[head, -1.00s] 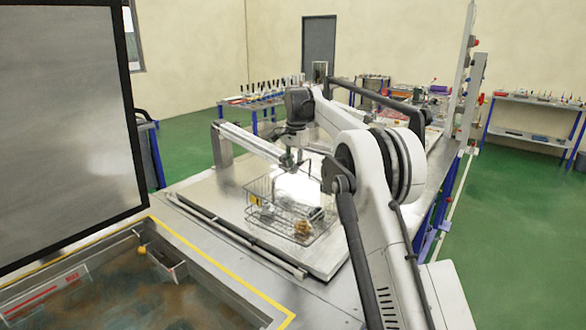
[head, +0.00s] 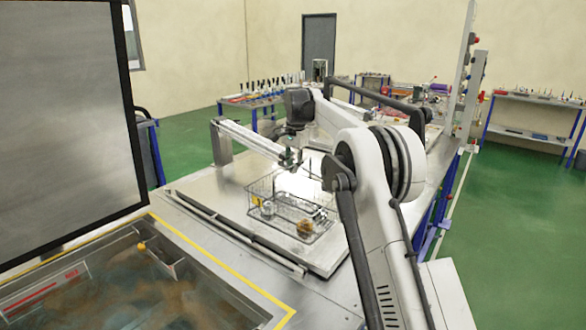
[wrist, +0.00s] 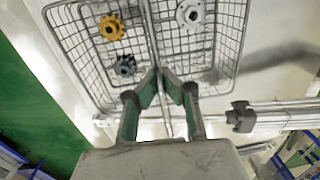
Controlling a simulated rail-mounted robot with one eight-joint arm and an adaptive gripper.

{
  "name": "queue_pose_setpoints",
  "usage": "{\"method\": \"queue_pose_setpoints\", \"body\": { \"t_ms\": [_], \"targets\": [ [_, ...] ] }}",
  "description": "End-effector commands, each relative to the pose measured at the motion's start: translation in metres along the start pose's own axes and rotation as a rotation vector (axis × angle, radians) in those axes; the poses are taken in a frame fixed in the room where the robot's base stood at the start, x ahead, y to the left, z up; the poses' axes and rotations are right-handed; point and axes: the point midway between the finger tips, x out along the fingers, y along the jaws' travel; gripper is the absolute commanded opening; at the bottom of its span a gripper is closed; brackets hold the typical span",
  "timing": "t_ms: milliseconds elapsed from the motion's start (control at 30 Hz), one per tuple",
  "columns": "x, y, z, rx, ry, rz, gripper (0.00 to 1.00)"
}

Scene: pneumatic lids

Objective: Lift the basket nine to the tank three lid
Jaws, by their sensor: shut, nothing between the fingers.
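The wire basket (head: 262,222) stands on a flat, closed metal lid (head: 225,195) in the head view. It holds several gears, including an orange one (head: 304,228) and a pale one (head: 268,208). In the wrist view the basket (wrist: 78,55) fills the upper middle, with a thin rod crossing it lengthwise. My gripper (head: 289,158) is just above the basket. In the wrist view its green-padded fingers (wrist: 161,74) converge by the rod, shut and empty. Whether they touch the rod is hidden.
An open tank (head: 110,285) with brownish liquid and a yellow-edged rim lies in front. A large raised grey panel (head: 65,130) stands at the left. A light beam (head: 250,140) extends above the flat lid beside my gripper. Workbenches with tools stand behind.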

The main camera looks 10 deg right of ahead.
Motion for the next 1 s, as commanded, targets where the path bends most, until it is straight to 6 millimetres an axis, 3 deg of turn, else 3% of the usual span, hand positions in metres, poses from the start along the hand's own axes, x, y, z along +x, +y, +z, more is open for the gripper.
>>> {"method": "queue_pose_setpoints", "body": {
  "t_ms": [733, 900, 1000],
  "targets": [
    [0.0039, 0.0001, 0.0000, 0.000, 0.000, 0.000, 0.00],
    [0.0039, 0.0001, 0.0001, 0.000, 0.000, 0.000, 0.21],
    [0.0038, 0.0001, 0.0001, 0.000, 0.000, 0.000, 0.21]
  ]
}}
